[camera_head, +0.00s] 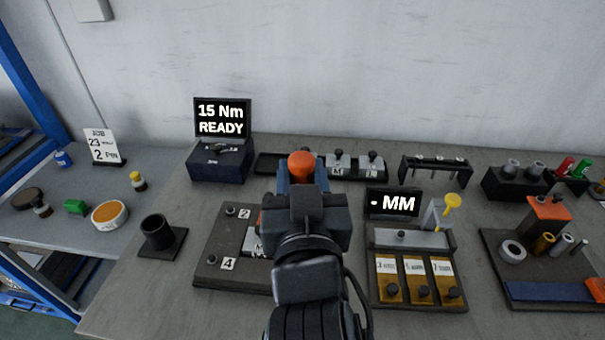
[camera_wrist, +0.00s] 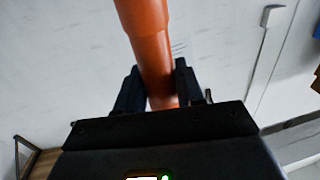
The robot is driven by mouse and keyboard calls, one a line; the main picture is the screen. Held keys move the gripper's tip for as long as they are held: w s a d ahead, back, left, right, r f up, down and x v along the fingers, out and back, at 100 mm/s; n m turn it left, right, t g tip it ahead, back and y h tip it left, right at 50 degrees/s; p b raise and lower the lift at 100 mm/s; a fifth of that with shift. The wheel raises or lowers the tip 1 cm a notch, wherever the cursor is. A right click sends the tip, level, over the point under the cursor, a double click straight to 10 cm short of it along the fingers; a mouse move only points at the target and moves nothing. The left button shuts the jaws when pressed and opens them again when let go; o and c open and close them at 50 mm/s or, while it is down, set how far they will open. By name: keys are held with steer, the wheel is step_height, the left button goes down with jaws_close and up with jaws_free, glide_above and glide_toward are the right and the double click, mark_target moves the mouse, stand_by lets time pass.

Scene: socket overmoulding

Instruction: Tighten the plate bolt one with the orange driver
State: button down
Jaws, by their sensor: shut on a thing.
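The orange driver (camera_wrist: 152,50) is held between the two fingers of my gripper (camera_wrist: 158,90) in the wrist view. In the head view its rounded orange top (camera_head: 301,165) shows above my gripper (camera_head: 300,190). The dark plate (camera_head: 210,262) lies on the table under and left of my arm, with number labels 2 and 4 visible and a bolt near each. The other labels, including plate bolt one, are hidden behind my arm. I cannot tell whether the driver's lower end touches anything.
A torque display (camera_head: 222,118) reading "15 Nm READY" stands at the back left. A black cup holder (camera_head: 160,235) is left of the plate. A gauge display (camera_head: 392,203) and bins of labelled parts (camera_head: 418,303) are close on the right. A fixture with an orange block (camera_head: 549,208) stands farther right.

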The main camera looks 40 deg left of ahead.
steer(key=shift+f+b, duration=2.95)
steer(key=shift+f, duration=0.55)
steer(key=shift+f+b, duration=1.15)
steer(key=shift+f, duration=0.4)
stand_by(1.5)
steer(key=shift+r, duration=0.1)
